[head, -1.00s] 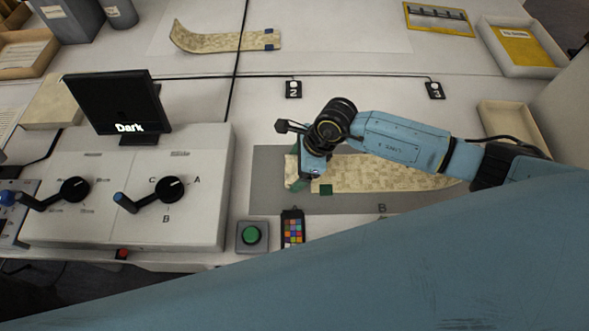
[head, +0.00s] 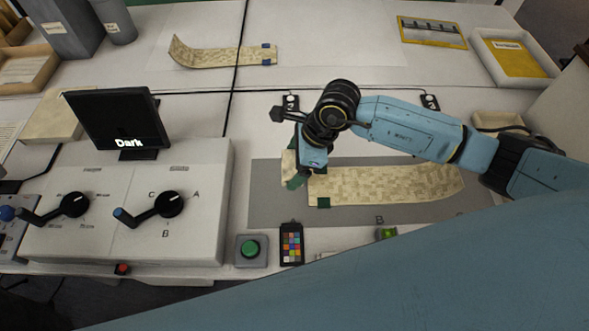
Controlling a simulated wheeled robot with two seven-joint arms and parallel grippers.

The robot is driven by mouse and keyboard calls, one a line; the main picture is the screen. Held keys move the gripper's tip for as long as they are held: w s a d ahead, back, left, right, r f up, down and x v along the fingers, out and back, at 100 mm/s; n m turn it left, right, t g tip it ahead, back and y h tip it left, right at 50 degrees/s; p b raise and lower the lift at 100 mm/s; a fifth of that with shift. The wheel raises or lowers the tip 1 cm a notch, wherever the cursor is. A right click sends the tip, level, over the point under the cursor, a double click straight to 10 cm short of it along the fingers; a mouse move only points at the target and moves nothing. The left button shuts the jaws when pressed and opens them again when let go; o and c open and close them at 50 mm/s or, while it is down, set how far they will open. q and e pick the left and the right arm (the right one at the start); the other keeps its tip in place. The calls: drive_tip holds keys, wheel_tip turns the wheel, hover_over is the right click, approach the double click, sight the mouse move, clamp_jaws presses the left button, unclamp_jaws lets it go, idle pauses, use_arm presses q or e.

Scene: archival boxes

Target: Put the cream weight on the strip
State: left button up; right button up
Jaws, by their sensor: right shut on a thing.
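My right gripper (head: 303,176) points down just beyond that left end and is shut. A pale cream piece, apparently the cream weight (head: 288,163), shows at the jaws' left side, partly hidden by the gripper. A dark green patch shows at the jaws; I cannot tell what it belongs to. Whether the held piece touches the mat is unclear. My left gripper is not in view.
A second strip (head: 215,56) with a curled left end lies at the back. A lever console (head: 100,200) with a black screen (head: 117,118) stands left. A green button (head: 250,248) and a colour card (head: 291,243) lie in front of the mat. A tray (head: 515,60) stands back right.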

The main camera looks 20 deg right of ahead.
sight(291, 163)
wheel_tip(291, 163, up, 2)
drive_tip(key=n, duration=0.1)
drive_tip(key=r+n+g, duration=0.1)
drive_tip(key=d+n, duration=0.1)
drive_tip(key=shift+w+r+n, duration=0.25)
drive_tip(key=shift+w+n, duration=0.05)
drive_tip(key=shift+n, duration=0.1)
drive_tip(key=w+d+r+n+g+h, duration=0.1)
drive_tip(key=d+r+n+g+h, duration=0.3)
drive_tip(key=d+r+n, duration=0.3)
wheel_tip(291, 163, up, 6)
drive_tip(key=n, duration=1)
drive_tip(key=shift+f+g, duration=0.25)
drive_tip(key=shift+g, duration=0.15)
